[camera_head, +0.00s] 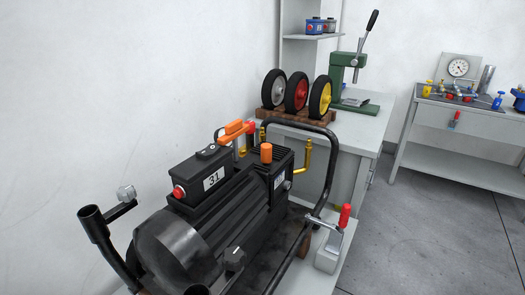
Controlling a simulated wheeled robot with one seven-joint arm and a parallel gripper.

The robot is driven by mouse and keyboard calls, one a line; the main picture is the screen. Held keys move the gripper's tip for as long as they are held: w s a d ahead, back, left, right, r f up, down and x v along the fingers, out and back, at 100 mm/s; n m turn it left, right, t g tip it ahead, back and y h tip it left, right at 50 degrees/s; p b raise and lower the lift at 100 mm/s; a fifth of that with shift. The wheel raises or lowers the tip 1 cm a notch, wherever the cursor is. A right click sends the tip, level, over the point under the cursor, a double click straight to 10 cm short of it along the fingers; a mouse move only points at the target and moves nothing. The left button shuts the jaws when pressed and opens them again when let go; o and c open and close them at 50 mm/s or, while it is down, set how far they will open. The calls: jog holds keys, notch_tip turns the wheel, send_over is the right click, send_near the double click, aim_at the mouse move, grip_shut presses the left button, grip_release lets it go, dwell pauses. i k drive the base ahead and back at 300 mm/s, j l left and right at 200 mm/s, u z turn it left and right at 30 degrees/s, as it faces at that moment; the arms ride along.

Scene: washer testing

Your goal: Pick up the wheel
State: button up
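Three black-tyred wheels stand upright side by side on a bench behind the machine. The left wheel (274,89) has a grey hub, the middle wheel (297,92) a red hub, and the right wheel (320,98) a yellow hub. They sit in a brown wooden rack (310,119) on the white bench (366,130). I cannot tell which one the task means. My gripper is not in view.
A black washer unit (240,210) with a tubular frame (333,160) stands in front of the rack. A green lever press (345,80) is right of the wheels. A clamp with a red handle (334,240) stands near the front. Floor (430,235) at right is clear.

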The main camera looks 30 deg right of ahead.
aim_at(297, 90)
jog(key=i+l+z, duration=0.1)
jog(key=z, duration=0.35)
jog(key=i+l+z, duration=0.1)
jog(key=z, duration=0.3)
jog(key=i+l+z, duration=0.15)
jog(key=i+z, duration=0.25)
jog(key=i, duration=0.3)
